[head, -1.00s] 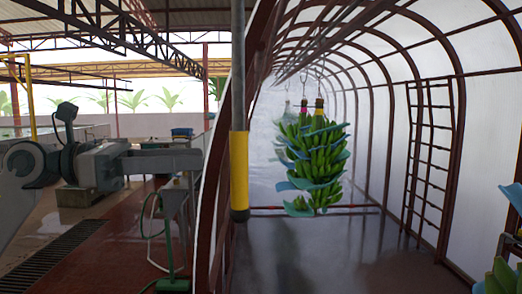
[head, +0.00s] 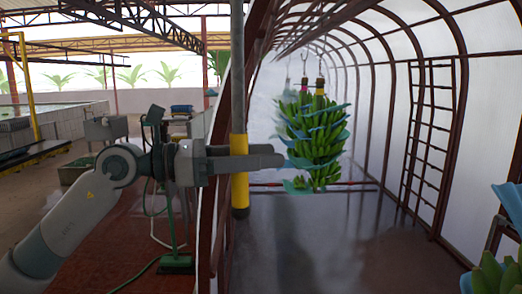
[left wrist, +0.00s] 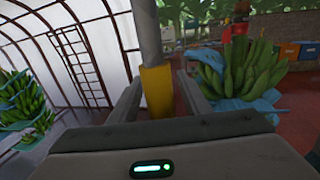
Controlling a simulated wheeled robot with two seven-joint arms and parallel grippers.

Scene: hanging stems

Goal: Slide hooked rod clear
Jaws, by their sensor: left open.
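The rod is a grey vertical pole (head: 238,70) with a yellow sleeve (head: 239,195) at its lower end; its top runs out of the picture, so no hook shows. My left gripper (head: 279,155) is open at the height of the sleeve, fingers pointing right past it. In the left wrist view the sleeve (left wrist: 158,92) stands between the two spread fingers (left wrist: 160,80). I cannot tell whether either finger touches it. My right gripper is not in view.
A green banana bunch with blue sheets (head: 316,130) hangs to the right of the fingertips. Another bunch (head: 497,275) shows at the lower right. A brown ladder (head: 430,140) stands against the white tunnel wall. The floor under the hanging bunch is clear.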

